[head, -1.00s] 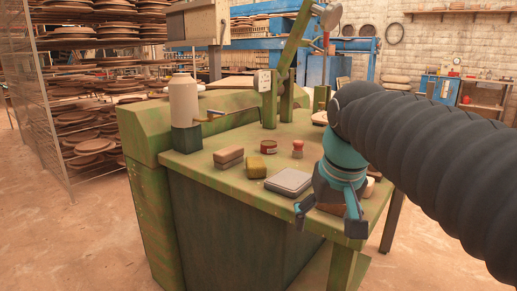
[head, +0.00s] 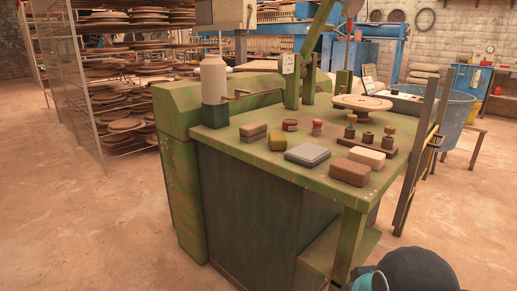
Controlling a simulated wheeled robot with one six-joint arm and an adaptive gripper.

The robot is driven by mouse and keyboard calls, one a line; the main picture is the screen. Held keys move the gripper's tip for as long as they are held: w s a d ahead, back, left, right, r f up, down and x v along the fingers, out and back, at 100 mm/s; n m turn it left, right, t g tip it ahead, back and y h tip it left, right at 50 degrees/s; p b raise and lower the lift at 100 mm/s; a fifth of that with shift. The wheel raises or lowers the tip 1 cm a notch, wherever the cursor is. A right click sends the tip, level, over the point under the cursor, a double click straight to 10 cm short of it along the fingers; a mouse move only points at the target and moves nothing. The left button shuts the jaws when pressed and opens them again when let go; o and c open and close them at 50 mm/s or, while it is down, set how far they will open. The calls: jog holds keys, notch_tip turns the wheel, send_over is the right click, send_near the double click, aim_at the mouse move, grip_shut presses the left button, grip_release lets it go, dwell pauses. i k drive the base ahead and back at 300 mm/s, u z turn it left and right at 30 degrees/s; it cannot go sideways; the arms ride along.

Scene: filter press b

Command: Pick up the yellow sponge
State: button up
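The yellow sponge (head: 278,141) is a small olive-yellow block lying on the green table top (head: 232,140). It sits between a stacked brown-grey block (head: 253,132) on its left and a grey flat box (head: 307,155) on its right. Nothing covers it. Only a dark rounded part of my arm with a teal piece shows at the bottom right edge, low and well away from the sponge. My gripper's fingers are outside the picture.
A red tin (head: 290,125) and a red-topped jar (head: 317,128) stand just behind the sponge. Brown (head: 349,173) and beige (head: 367,157) blocks lie near the front right. A white bottle (head: 213,79) stands at the left. A round disc (head: 362,103) is at the back right.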

aim_at(277, 141)
jog(key=u, duration=0.4)
jog(key=k, duration=0.95)
jog(key=u, duration=1)
jog(key=i, duration=1.35)
jog(key=z, duration=0.8)
jog(key=i, duration=1.1)
jog(key=z, duration=0.9)
